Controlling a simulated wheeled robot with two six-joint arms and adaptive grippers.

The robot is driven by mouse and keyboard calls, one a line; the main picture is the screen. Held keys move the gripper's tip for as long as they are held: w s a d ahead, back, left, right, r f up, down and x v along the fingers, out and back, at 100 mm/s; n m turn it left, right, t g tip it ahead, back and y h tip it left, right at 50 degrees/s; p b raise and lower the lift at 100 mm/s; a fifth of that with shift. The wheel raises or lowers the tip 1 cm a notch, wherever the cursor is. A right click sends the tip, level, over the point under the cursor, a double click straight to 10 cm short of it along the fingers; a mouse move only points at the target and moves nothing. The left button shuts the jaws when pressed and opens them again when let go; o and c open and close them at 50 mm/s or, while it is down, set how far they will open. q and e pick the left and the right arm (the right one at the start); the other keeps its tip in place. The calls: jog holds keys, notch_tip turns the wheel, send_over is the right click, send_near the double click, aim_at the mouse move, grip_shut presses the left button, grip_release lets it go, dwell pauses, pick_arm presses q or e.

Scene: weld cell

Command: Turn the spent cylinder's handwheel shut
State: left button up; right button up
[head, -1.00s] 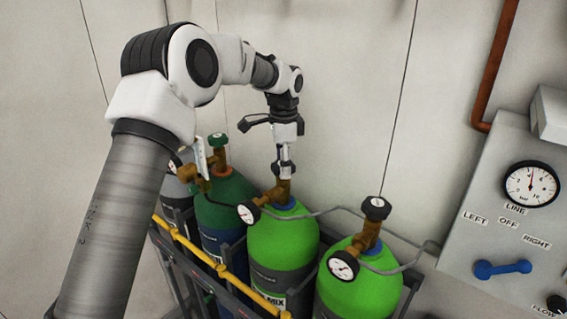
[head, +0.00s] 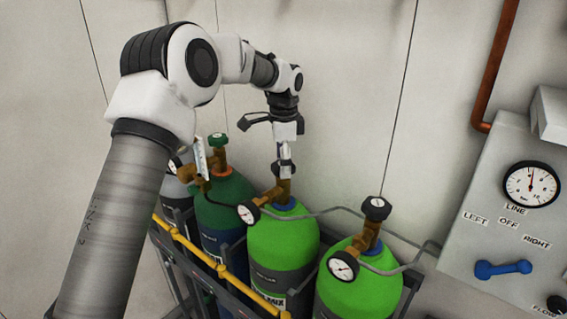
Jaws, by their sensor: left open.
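Two bright green cylinders stand side by side in the rack, a left one (head: 281,243) and a right one (head: 355,293). My left gripper (head: 285,163) points straight down over the left one's brass valve (head: 281,190). It is open, with its fingers at the dark handwheel on top of that valve and hiding most of it. I cannot tell whether they touch it. The right green cylinder's dark handwheel (head: 375,208) is uncovered. Each has a gauge, left (head: 248,213) and right (head: 343,266), too small to read surely. My right gripper is not in view.
A dark green cylinder (head: 222,193) and a grey one stand at the left behind a yellow rail (head: 187,243). A grey hose (head: 325,211) runs behind the valves to the right. A panel (head: 486,240) with a gauge and blue lever is at the right.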

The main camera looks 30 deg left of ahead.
pick_arm(q)
notch_tip(320, 180, up, 12)
jog(key=shift+f, duration=0.15)
jog(key=shift+d, duration=0.1)
dwell(0.4)
